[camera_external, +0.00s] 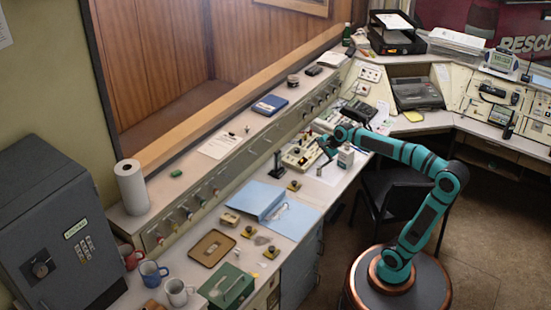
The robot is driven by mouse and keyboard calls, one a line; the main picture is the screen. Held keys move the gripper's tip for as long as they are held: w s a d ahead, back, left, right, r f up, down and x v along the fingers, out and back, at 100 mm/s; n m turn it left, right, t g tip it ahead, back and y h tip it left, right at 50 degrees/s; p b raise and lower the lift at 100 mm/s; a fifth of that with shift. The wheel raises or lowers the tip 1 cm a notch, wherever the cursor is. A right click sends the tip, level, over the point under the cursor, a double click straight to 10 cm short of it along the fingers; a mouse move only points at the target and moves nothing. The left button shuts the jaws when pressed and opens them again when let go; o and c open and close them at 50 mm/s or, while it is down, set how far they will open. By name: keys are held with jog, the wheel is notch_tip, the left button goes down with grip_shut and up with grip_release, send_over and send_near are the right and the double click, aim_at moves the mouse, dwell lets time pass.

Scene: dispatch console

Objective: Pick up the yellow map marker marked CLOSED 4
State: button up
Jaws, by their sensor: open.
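Small yellow-and-dark markers lie on the desk. One (294,185) is right of the open blue binder, another (248,231) is near the brown tray, and a third (271,252) is closer to the green box. Their lettering is too small to read, so I cannot tell which is CLOSED 4. My gripper (325,153) is over the desk near the beige console unit, beyond the binder and above the nearest of these markers in the picture. It is open, and I see nothing held in it. Its fingertips are small and dark here.
A blue binder (258,200), a brown tray (212,248), a green box (227,286) and mugs (152,273) crowd the desk. A beige console unit (300,155), a black microphone (278,165) and a white box (345,157) stand near my gripper. A dark chair (390,195) is beside my arm.

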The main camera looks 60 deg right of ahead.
jog(key=w+d+f+m+g+y, duration=0.2)
jog(key=w+f+m+g, duration=0.25)
jog(key=w+m, duration=0.2)
jog(key=m, duration=0.1)
send_near(295, 182)
jog(key=shift+t, duration=0.25)
jog(key=x, duration=0.4)
jog(key=shift+f, duration=0.4)
jog(key=shift+a+x, duration=0.2)
jog(key=shift+x, duration=2.6)
jog(key=shift+s, duration=0.1)
jog(key=c, duration=1.4)
jog(key=shift+c, duration=0.2)
